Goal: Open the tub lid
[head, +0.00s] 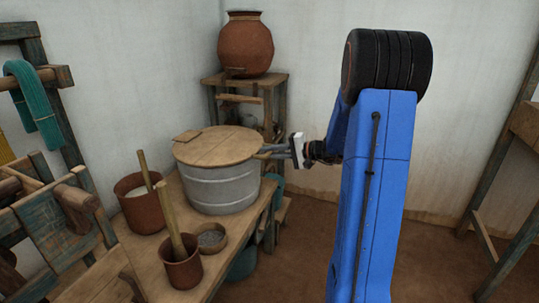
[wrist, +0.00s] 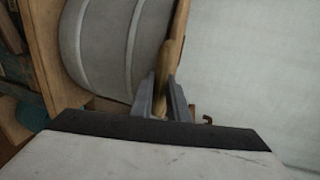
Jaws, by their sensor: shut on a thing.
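The tub (head: 218,187) is a round grey metal vessel with raised bands, standing on the wooden bench. Its lid (head: 215,146) is a flat round plank disc that lies level across the top, with a small wooden block on its left part. My gripper (head: 268,154) is at the right side of the lid, at rim height. In the wrist view my gripper (wrist: 166,92) has its two grey fingers on either side of a wooden tab (wrist: 172,62) at the lid's edge, shut on it. The tub's wall (wrist: 105,45) shows to the left of the fingers. The tub's inside is hidden.
On the bench (head: 145,248) stand two brown pots with sticks, one at left (head: 137,205) and one in front (head: 181,270), and a small bowl (head: 211,237). A clay jar (head: 245,45) stands on a shelf behind. Bare floor (head: 300,250) lies right of the bench.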

